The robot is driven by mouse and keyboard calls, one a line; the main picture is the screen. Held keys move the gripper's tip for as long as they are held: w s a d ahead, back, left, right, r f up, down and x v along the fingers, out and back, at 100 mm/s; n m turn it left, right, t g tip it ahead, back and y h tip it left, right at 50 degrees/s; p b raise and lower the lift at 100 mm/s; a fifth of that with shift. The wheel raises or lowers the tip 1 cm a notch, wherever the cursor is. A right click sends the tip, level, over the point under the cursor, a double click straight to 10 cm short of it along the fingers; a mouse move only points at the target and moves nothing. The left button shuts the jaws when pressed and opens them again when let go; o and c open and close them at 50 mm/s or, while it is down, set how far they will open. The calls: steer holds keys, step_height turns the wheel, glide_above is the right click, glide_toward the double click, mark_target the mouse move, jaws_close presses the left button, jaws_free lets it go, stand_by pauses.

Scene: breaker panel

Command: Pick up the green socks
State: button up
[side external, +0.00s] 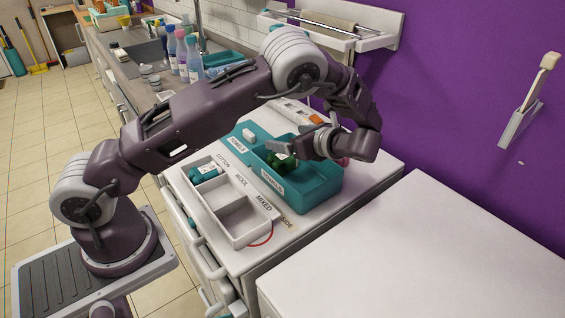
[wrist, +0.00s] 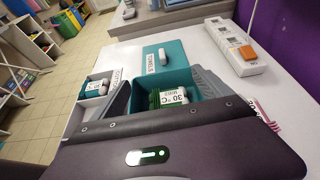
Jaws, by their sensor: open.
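The green socks (side external: 280,161) are a dark green bundle inside the teal bin (side external: 314,195). In the wrist view the socks (wrist: 155,101) carry a white tag reading "30 °C Mixed" (wrist: 174,96). My gripper (side external: 305,148) is over the bin, close to the socks. In the wrist view its two grey fingers stand apart, one on each side of the socks, with nothing shown between them but the socks below. My wrist body hides the near part of the bin, and I cannot tell whether the fingers touch the socks.
A white divided tray (side external: 240,240) marked cotton, wool and mixed stands left of the bin. A teal tagged bundle (side external: 203,172) lies in its far compartment. A teal lid with a white knob (wrist: 164,53) lies beyond the bin. A white box (wrist: 236,52) stands right. The white counter (side external: 430,250) is clear.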

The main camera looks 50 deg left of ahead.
mark_target(280, 157)
step_height(280, 157, down, 7)
steer(key=shift+w+r, duration=0.15)
steer(key=x, duration=0.5)
steer(key=shift+f, duration=0.35)
steer(key=c, duration=1.1)
step_height(280, 157, up, 10)
steer(key=shift+r, duration=0.1)
steer(key=shift+c, duration=0.2)
